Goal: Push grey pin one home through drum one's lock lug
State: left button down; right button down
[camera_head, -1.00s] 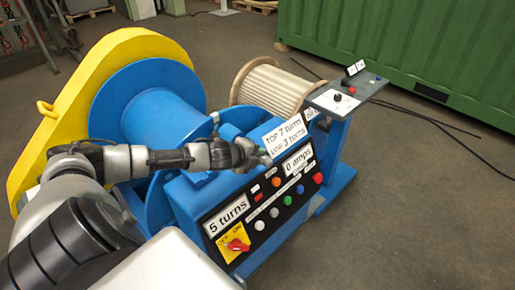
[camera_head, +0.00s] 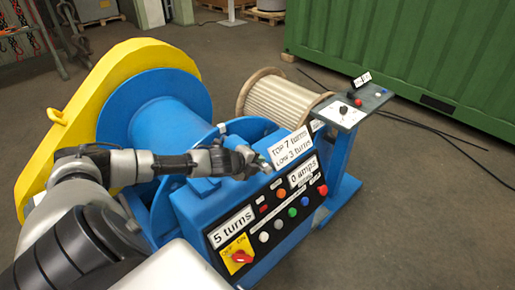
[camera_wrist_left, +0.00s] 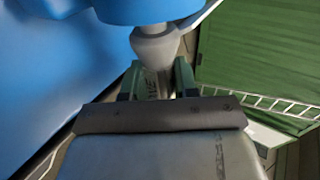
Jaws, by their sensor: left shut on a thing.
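My left gripper (camera_head: 262,165) is over the blue winch housing, beside the turns sign. In the left wrist view its two dark green fingers (camera_wrist_left: 157,82) are shut on the grey pin (camera_wrist_left: 155,45). The pin has a wide, rounded grey end that touches or nearly touches a blue part (camera_wrist_left: 150,10) above it. I cannot tell how far the pin goes in, or whether this blue part is the lock lug. In the head view the pin and the lug are not distinguishable. A blue drum (camera_head: 160,115) lies behind my left arm. My right gripper is not in view.
A control panel (camera_head: 265,222) with buttons and a red switch faces front. A pale ribbed reel (camera_head: 275,97) and a grey control stand (camera_head: 350,108) are behind. A yellow guard (camera_head: 75,115) stands left. The floor at right is clear except for black cables.

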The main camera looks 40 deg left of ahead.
pick_arm(q)
jog(key=shift+w+a+r, duration=0.1)
jog(key=shift+a, duration=0.45)
jog(key=shift+a+p, duration=0.25)
jog(key=shift+p, duration=0.05)
jog(key=c, duration=0.8)
grip_release()
jog(key=shift+s, duration=0.2)
jog(key=shift+p+v, duration=1.85)
jog(key=shift+v, duration=3.45)
